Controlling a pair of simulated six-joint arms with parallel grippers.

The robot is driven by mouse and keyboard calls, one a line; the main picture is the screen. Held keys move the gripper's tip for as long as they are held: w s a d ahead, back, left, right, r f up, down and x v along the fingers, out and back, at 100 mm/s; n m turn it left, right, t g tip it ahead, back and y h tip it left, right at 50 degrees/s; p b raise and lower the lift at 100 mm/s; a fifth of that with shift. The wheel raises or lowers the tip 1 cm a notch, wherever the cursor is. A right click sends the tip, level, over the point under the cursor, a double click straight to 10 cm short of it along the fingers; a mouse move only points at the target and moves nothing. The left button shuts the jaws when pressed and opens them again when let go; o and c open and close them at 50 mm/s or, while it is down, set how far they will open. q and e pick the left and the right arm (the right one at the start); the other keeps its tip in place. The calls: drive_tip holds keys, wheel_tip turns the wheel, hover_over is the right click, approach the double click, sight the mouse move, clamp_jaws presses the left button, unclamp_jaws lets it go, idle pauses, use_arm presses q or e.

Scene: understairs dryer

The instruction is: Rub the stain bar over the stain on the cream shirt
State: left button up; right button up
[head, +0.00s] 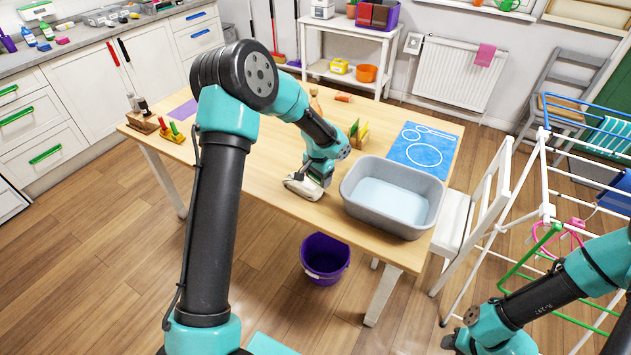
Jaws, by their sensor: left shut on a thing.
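A small crumpled cream cloth, which looks like the cream shirt (299,188), lies at the front edge of the wooden table, left of the grey basin. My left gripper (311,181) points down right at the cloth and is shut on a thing. That thing is mostly hidden by the gripper and looks to be the stain bar. No stain can be made out on the cloth. My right gripper (452,343) is low at the bottom right, in front of the table and away from the cloth. Its jaws are too small and dark to read.
A grey basin (362,209) with pale water stands close on the right of my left gripper. A blue mat (437,133), upright coloured pieces (360,133) and a purple sheet (184,110) are on the table (240,166). A purple bucket (325,257) stands on the floor; a drying rack (548,210) is right.

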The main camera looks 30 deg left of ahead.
use_arm(q)
drive_tip(key=shift+r, duration=2.7)
